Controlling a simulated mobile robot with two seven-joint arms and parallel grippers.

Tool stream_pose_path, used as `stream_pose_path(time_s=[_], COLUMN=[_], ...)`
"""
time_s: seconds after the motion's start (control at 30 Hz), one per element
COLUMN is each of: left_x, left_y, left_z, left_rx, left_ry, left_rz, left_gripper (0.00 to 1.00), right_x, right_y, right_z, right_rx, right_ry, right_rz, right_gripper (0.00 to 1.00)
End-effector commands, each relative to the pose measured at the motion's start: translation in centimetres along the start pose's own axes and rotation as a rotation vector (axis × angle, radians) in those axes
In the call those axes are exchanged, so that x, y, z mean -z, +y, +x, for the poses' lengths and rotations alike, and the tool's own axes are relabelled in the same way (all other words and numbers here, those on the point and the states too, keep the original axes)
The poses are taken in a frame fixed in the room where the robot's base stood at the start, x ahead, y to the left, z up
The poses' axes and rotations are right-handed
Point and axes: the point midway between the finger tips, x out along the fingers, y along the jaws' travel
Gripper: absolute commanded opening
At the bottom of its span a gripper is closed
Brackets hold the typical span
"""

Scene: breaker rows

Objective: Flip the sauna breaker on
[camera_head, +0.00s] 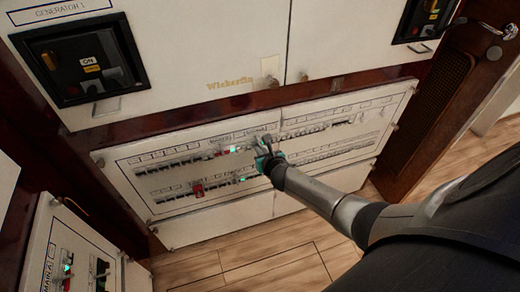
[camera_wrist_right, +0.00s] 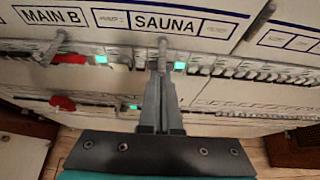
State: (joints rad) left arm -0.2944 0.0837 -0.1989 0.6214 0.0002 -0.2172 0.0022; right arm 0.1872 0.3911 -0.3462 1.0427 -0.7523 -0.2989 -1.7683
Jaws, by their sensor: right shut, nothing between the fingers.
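The SAUNA label (camera_wrist_right: 165,23) is at the top centre of the right wrist view, above the upper breaker row. My right gripper (camera_wrist_right: 162,72) is shut and empty, its fingertips at that row just below the label. A green light (camera_wrist_right: 180,66) glows right beside the fingertips. The fingers cover the spot under the label, so the sauna breaker's lever position is hidden, and I cannot tell whether they touch it. In the head view my right gripper (camera_head: 264,150) reaches the breaker panel (camera_head: 215,211) from the right. My left gripper is not in view.
Red switches sit left of the fingers, one under MAIN B (camera_wrist_right: 68,57) and one in the lower row (camera_wrist_right: 62,102). Other breakers line both rows. A GENERATOR 1 cabinet (camera_head: 150,20) is above, and another panel (camera_head: 45,235) is at lower left. Wooden floor (camera_head: 260,262) lies below.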

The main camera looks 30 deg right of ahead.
Motion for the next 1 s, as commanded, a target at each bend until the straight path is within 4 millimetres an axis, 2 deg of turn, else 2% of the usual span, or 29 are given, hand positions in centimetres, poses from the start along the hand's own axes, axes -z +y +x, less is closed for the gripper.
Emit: stream_pose_path(time_s=[0.03, 0.3, 0.6, 1.0], left_x=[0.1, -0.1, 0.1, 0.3], left_y=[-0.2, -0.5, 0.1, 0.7], left_z=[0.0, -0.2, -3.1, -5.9], left_rx=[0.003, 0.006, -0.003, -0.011], left_ry=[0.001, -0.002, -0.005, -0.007], left_rz=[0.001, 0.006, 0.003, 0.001], left_gripper=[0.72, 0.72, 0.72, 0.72], right_x=[-0.5, -0.7, -0.7, -0.2], right_y=[0.0, 0.0, 0.0, 0.0], right_z=[0.1, -0.1, -5.2, -12.4], right_rx=[0.0, -0.001, -0.002, -0.001], right_ry=[-0.008, -0.011, -0.007, 0.0], right_rz=[0.0, 0.0, -0.001, -0.001], right_gripper=[0.0, 0.0, 0.0, 0.0])
